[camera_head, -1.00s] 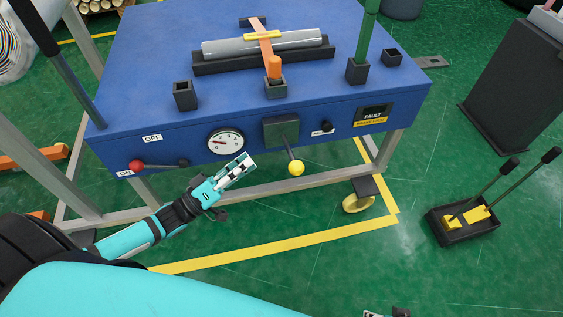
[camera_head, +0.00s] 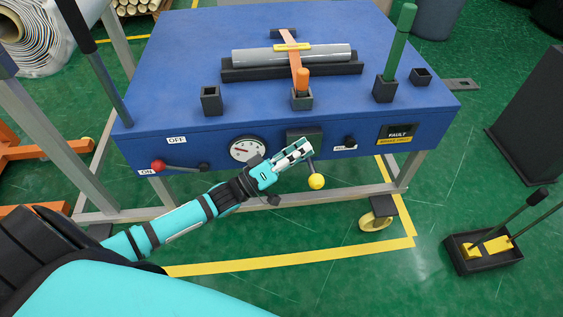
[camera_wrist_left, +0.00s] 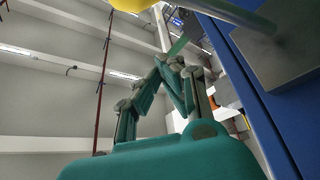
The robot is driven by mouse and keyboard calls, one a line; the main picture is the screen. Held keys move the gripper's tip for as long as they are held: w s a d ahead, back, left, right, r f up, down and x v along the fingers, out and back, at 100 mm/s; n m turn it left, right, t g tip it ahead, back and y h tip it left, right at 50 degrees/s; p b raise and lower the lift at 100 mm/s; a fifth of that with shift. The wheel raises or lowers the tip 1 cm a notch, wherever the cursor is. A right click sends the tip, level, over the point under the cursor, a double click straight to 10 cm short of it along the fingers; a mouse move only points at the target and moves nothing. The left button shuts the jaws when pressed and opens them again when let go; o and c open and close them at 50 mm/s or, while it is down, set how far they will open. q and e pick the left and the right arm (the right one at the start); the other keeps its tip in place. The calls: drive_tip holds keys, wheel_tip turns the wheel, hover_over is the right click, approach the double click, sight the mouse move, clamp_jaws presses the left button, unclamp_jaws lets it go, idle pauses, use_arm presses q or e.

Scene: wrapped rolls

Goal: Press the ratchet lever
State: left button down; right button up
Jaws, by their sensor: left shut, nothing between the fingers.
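A lever with a yellow ball knob (camera_head: 316,181) sticks out and down from a dark square plate (camera_head: 305,133) on the front of the blue machine (camera_head: 180,110). My left gripper (camera_head: 303,150) is shut and empty at the lever rod, above the knob and in front of the plate. I cannot tell whether it touches the rod. In the left wrist view the knob (camera_wrist_left: 132,4), rod (camera_wrist_left: 232,13) and plate (camera_wrist_left: 285,40) show along the top and right, beyond my shut fingers (camera_wrist_left: 165,85). My right gripper is out of view.
A round gauge (camera_head: 246,149) and a red-knobbed ON/OFF lever (camera_head: 158,166) are left of the lever. A small black knob (camera_head: 350,142) and a fault sign (camera_head: 397,134) are to its right. A black tray with handles (camera_head: 483,259) stands on the floor at right.

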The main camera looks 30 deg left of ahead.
use_arm(q)
drive_tip(key=shift+s+d+f, duration=0.5)
drive_tip(key=shift+s+f, duration=0.1)
drive_tip(key=shift+f, duration=0.1)
drive_tip(key=shift+s+d+f, duration=0.45)
drive_tip(key=shift+s+f, duration=0.1)
drive_tip(key=shift+f, duration=0.15)
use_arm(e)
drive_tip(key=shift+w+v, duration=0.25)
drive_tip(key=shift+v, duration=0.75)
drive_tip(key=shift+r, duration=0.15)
use_arm(q)
drive_tip(key=shift+f+b, duration=0.1)
drive_tip(key=shift+b, duration=0.2)
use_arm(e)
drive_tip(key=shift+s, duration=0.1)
